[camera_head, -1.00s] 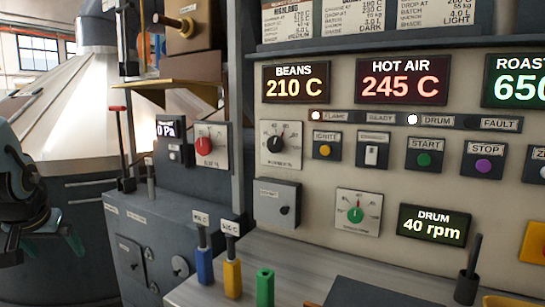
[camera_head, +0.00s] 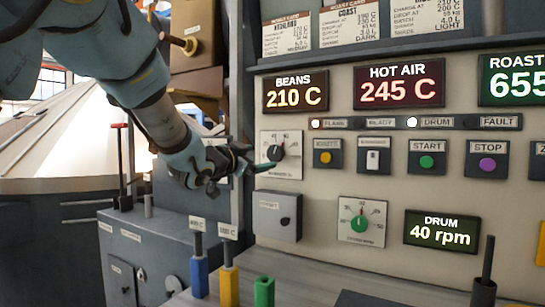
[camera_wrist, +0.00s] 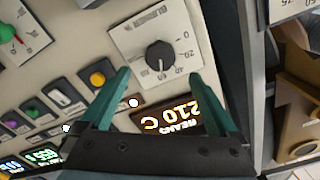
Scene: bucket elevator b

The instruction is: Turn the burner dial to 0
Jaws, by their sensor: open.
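The burner dial (camera_head: 276,153) is a black knob on a white scale plate (camera_head: 290,170), on the panel below the BEANS display. In the wrist view the same dial (camera_wrist: 160,56) shows rotated, with 0, 20, 40 and 60 legible around it. Its pointer faces the 40 to 60 part of the scale, away from the 0; the exact reading is too small to tell. My gripper (camera_head: 258,166) is in front of the plate. In the wrist view its teal fingers (camera_wrist: 160,76) are spread to either side of the dial, with no visible contact.
The BEANS display (camera_head: 296,91) reads 210 C. An orange button (camera_head: 326,157) and a switch (camera_head: 373,160) sit right of the dial. A grey box (camera_head: 277,215) is below it. Blue, yellow and green handles (camera_head: 229,280) stand on the ledge below.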

